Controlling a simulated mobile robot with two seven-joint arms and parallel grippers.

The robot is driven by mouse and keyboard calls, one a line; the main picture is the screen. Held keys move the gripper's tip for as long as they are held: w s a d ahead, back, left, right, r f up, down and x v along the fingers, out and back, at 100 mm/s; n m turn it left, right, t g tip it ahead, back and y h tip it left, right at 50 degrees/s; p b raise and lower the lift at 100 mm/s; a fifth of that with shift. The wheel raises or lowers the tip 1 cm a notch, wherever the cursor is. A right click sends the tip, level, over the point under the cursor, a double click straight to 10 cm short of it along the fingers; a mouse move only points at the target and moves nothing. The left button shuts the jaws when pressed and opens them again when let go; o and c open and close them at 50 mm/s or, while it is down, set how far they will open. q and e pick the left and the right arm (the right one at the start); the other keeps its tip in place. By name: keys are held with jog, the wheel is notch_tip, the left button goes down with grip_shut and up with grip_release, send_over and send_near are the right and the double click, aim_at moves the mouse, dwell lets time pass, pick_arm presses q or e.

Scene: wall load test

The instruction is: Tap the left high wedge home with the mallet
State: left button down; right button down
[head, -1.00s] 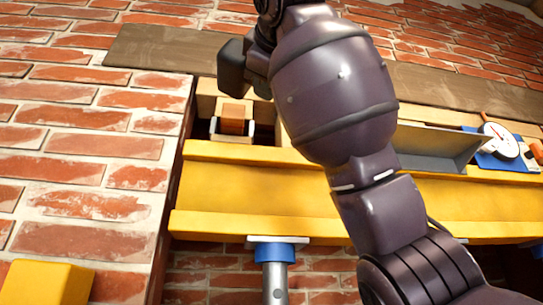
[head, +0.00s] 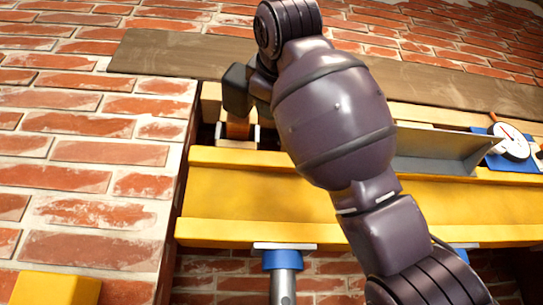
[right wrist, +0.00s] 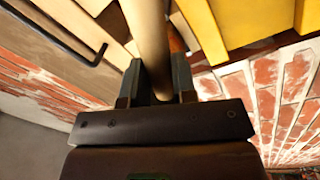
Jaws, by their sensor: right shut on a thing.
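My right gripper (right wrist: 156,78) is shut on the pale round wooden handle of the mallet (right wrist: 149,35) in the right wrist view. In the head view my right arm hides that gripper. A dark block that looks like the mallet's head (head: 235,91) shows left of my wrist, just above an orange-brown wedge (head: 237,131). The wedge sits at the left end of the yellow beam (head: 225,205), between pale pieces. The block covers its top in the picture; I cannot tell whether they touch. My left gripper is not in view.
A blue-topped prop (head: 283,262) stands under the beam. A grey angled plate (head: 440,150) and a round dial gauge (head: 510,143) are to the right. Brick wall (head: 90,150) lies left of the opening, and a yellow block (head: 55,289) is at lower left.

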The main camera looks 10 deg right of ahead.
dwell(0.3)
jog(key=shift+w+p, duration=0.7)
jog(key=shift+w, duration=1.2)
jog(key=shift+s, duration=0.2)
jog(key=shift+s+b, duration=0.6)
jog(key=shift+s, duration=0.5)
jog(key=shift+w, duration=0.1)
jog(key=shift+s, duration=0.2)
jog(key=shift+w, duration=0.1)
